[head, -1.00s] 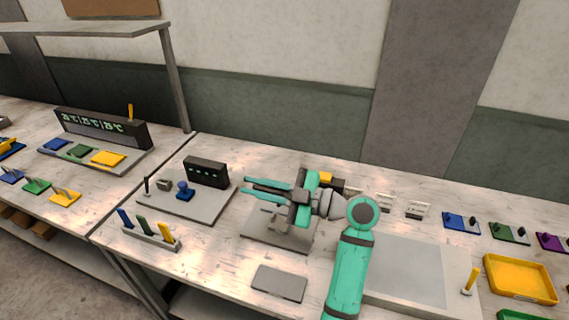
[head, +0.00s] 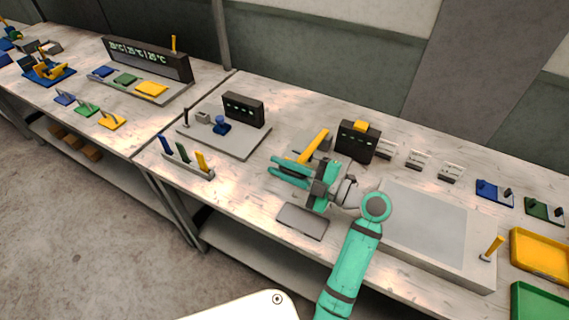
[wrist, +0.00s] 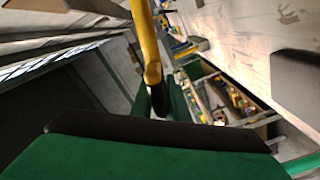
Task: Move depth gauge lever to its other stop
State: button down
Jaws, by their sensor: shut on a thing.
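A yellow lever (head: 313,147), which I take to be the depth gauge lever, slants across a grey base (head: 303,138) in the head view. A dark box (head: 358,143) with small lit marks and a yellow block on top stands just right of it. My gripper (head: 277,168) is at the lever's near end, its teal fingers pointing left. In the wrist view, a yellow bar (wrist: 146,42) runs down between the green fingers (wrist: 158,100), and I am shut on it. My gripper hides part of the base and the lever's lower end.
A loose grey plate (head: 302,221) lies in front of my gripper by the table edge. Left are a rack of coloured levers (head: 186,157) and a panel with a blue knob (head: 221,125). Right are a large grey slab (head: 425,218) and a yellow tray (head: 540,257).

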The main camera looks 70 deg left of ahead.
jog(key=shift+f, duration=0.1)
jog(key=c, duration=1.8)
grip_release()
jog(key=shift+w+a, duration=0.1)
jog(key=v, duration=1)
jog(key=shift+w+d, duration=0.25)
jog(key=shift+d, duration=0.1)
